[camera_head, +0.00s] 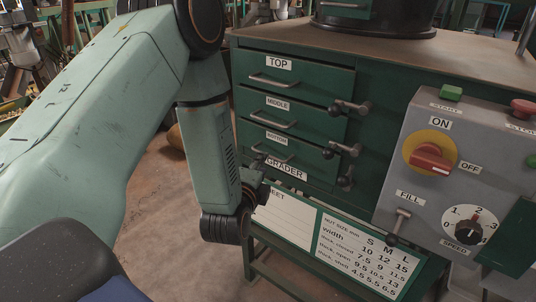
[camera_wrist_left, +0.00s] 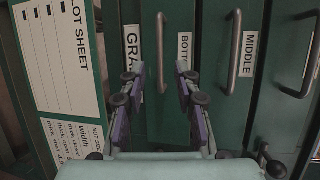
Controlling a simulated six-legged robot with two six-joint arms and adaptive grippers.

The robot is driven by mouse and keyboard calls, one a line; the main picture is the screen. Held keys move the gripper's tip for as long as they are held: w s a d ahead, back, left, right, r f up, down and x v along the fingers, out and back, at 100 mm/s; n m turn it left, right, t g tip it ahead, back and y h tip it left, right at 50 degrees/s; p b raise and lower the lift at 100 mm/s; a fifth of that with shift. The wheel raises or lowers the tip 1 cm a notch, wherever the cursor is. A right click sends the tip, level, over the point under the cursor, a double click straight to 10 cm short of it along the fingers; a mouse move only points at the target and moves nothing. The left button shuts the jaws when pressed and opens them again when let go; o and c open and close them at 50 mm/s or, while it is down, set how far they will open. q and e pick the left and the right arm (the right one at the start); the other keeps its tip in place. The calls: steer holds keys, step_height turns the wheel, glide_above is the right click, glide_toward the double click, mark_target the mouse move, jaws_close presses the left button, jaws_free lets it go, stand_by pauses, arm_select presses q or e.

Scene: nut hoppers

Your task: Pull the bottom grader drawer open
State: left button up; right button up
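The bottom drawer (camera_head: 300,152) is the lowest of three green drawers and looks closed, flush with the cabinet. Its bar handle stands upright in the left wrist view (camera_wrist_left: 161,55), near the BOTTOM label. My left gripper (camera_head: 254,172) is at the left end of the bottom drawer, partly hidden by its own wrist in the head view. In the left wrist view its two fingers (camera_wrist_left: 159,70) are spread, one on each side of the handle, with gaps to it. I cannot tell how deep the handle sits between them. My right gripper is not in view.
Above are the middle drawer (camera_head: 312,119) and the top drawer (camera_head: 320,80), each with a handle. Dark-knobbed levers (camera_head: 343,150) stick out right of the drawers. A grey control box (camera_head: 461,175) stands at the right. A lot sheet board (camera_head: 313,228) slopes below.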

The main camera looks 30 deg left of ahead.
arm_select(q)
steer(key=shift+b+x, duration=0.55)
steer(key=shift+x, duration=2.95)
steer(key=shift+d+f, duration=0.1)
steer(key=shift+c, duration=0.2)
steer(key=shift+c, duration=0.8)
jaws_close()
